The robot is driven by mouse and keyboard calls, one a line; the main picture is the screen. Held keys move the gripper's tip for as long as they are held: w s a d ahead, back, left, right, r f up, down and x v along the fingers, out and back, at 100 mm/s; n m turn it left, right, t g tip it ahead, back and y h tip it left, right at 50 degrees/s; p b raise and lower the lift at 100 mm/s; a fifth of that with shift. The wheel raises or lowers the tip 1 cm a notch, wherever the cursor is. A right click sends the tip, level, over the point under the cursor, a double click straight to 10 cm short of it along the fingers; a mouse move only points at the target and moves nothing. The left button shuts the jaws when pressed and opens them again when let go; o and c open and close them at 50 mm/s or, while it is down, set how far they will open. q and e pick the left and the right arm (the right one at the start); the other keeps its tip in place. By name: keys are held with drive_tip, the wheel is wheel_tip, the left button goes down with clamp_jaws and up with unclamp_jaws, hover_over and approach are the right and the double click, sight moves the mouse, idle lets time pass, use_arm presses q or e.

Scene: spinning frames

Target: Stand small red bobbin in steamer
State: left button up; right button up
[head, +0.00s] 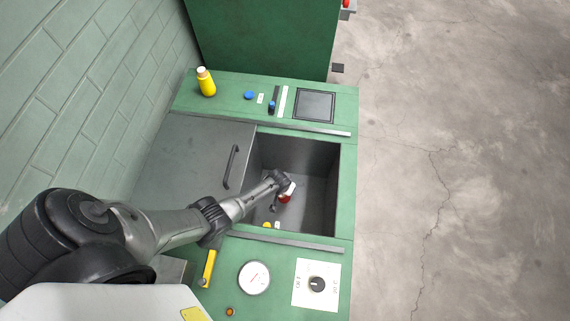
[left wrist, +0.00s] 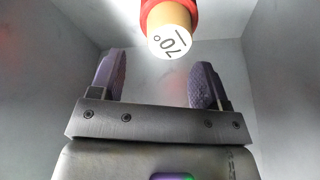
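The steamer is the open grey-walled well (head: 318,205) in the green machine. A red bobbin (head: 285,197) is inside it, close to the tip of my left gripper (head: 281,183). In the left wrist view the red bobbin (left wrist: 168,14) shows at the top edge, with a tan core and a white end marked 70 facing the camera. My left gripper's fingers (left wrist: 157,75) are apart with nothing between them, and the bobbin appears beyond their tips. Most of the bobbin is cut off there, so I cannot tell whether it stands. My right gripper is not in view.
A grey cover with a black handle (head: 232,167) lies left of the well. Small yellow (head: 267,225) and white (head: 277,225) items show at the well's near side. A yellow bottle (head: 206,85) stands on the back ledge. A dial (head: 254,278) and knob (head: 317,284) are in front.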

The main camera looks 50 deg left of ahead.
use_arm(q)
drive_tip(key=shift+o, duration=0.7)
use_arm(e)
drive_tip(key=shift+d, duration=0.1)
use_arm(q)
drive_tip(key=shift+r, duration=0.25)
drive_tip(key=s+d+r+m+p, duration=0.1)
drive_tip(key=s+d+r+p, duration=0.1)
drive_tip(key=s+r, duration=0.5)
drive_tip(key=s+d+r+m+p, duration=0.2)
drive_tip(key=s+r, duration=0.6)
drive_tip(key=r, duration=0.9)
drive_tip(key=s+d+r+m+h+p, duration=0.1)
drive_tip(key=s+d+r, duration=0.4)
drive_tip(key=r, duration=0.7)
drive_tip(key=s+m+p, duration=0.1)
drive_tip(key=s, duration=0.1)
drive_tip(key=shift+s+d+r+p, duration=0.2)
drive_tip(key=shift+s+r+p, duration=0.1)
drive_tip(key=shift+s+r, duration=0.1)
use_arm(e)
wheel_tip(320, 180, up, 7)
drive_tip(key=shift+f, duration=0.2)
use_arm(q)
drive_tip(key=shift+c, duration=0.3)
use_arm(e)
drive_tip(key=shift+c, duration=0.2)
